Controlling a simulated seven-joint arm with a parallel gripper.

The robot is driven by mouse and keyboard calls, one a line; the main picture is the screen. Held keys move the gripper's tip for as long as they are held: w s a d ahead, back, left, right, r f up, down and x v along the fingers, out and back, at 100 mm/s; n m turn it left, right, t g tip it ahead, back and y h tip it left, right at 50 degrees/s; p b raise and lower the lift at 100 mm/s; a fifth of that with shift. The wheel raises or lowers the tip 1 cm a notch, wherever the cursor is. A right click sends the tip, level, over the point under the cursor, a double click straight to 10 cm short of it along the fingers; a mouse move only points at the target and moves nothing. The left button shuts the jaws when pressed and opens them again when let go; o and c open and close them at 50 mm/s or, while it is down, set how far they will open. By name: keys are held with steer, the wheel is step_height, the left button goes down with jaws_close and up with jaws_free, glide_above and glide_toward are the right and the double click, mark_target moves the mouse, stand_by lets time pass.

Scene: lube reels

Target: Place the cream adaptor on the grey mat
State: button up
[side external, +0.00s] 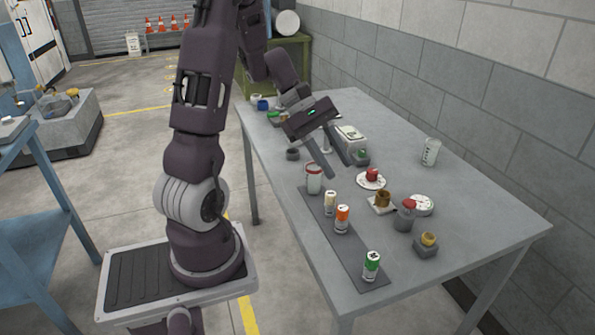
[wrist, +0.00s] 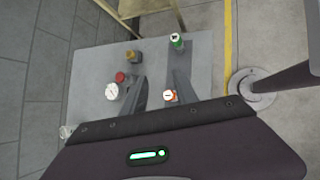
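The grey mat (side external: 352,254) is a dark strip along the table's near side. A cylinder with a cream top (side external: 330,202) stands upright at its far part; it is the likeliest cream adaptor, but I cannot be sure. An orange-topped cylinder (side external: 342,219) stands beside it, and a green-topped one (side external: 371,266) stands at the mat's near end. My gripper (side external: 340,170) is open and empty above the table, beyond the mat. In the wrist view its fingers (wrist: 158,80) are apart with bare table between them. The cream-topped cylinder does not show there.
A clear jar (side external: 313,180) stands close to my gripper. A red piece on a white plate (side external: 371,182), a brown piece (side external: 382,198), a red-topped grey piece (side external: 405,215) and a yellow-topped one (side external: 427,244) stand to the right. A clear cup (side external: 430,152) is near the wall.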

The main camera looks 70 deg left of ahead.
steer(key=s+d+r+m+y, duration=0.3)
steer(key=s+d+r+m, duration=0.2)
steer(key=m, duration=0.5)
steer(key=s+d+r+m+t+y, duration=0.1)
steer(key=s+d+r+m+y, duration=0.2)
steer(key=s+d+m, duration=0.6)
step_height(320, 180, up, 2)
steer(key=shift+s+d+r+m+y, duration=0.2)
steer(key=shift+d+r+m+y, duration=0.1)
steer(key=shift+d+m, duration=0.45)
